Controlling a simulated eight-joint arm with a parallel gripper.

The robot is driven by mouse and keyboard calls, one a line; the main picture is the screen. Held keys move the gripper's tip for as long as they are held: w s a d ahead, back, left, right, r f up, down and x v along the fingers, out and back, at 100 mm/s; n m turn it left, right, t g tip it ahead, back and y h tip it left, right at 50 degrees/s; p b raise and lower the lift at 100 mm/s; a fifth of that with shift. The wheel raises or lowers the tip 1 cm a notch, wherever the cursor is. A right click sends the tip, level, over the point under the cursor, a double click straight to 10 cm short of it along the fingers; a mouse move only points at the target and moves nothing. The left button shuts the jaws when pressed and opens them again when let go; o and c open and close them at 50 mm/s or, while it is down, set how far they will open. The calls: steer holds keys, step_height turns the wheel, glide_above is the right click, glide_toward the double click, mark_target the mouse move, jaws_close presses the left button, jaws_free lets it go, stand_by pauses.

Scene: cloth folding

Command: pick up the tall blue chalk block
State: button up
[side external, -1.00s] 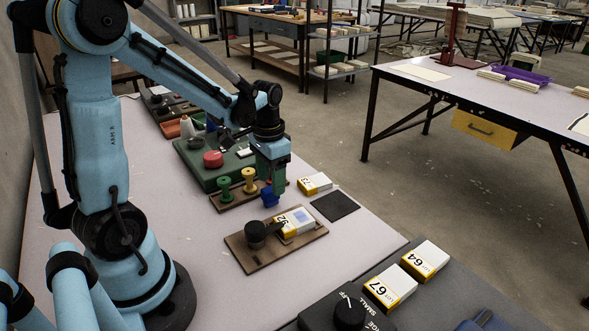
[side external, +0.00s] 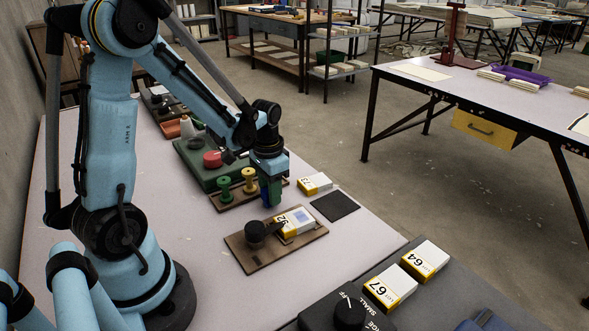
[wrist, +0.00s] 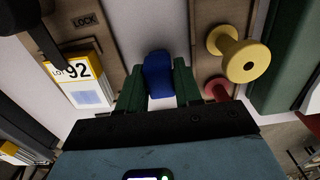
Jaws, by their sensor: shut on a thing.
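The blue chalk block (side external: 265,191) is between the green fingers of my gripper (side external: 270,190), just in front of the spool rack on the pale table. In the wrist view the blue block (wrist: 158,72) stands between the two green fingers of my gripper (wrist: 158,80), which are shut on it. Its lower part is near the tabletop; whether it is clear of the table I cannot tell. The fingers hide part of its sides.
A wooden board (side external: 258,262) with a black knob and a LOT 92 box (side external: 295,222) lies in front. Yellow spool (side external: 249,181) and green spool (side external: 225,192) stand on the rack to the left. A white-yellow box (side external: 314,184) and dark mat (side external: 335,206) are to the right.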

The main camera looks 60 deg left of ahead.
jaws_close()
steer(key=shift+r, duration=0.5)
steer(key=r, duration=0.1)
steer(key=d+r, duration=0.1)
steer(key=r, duration=0.1)
steer(key=shift+s+r, duration=0.1)
steer(key=shift+r, duration=0.2)
steer(key=s+d+r, duration=0.1)
steer(key=d+r, duration=0.5)
steer(key=d, duration=0.4)
steer(key=shift+s+d+r, duration=0.2)
steer(key=shift+s+d, duration=0.05)
steer(key=shift+s, duration=0.15)
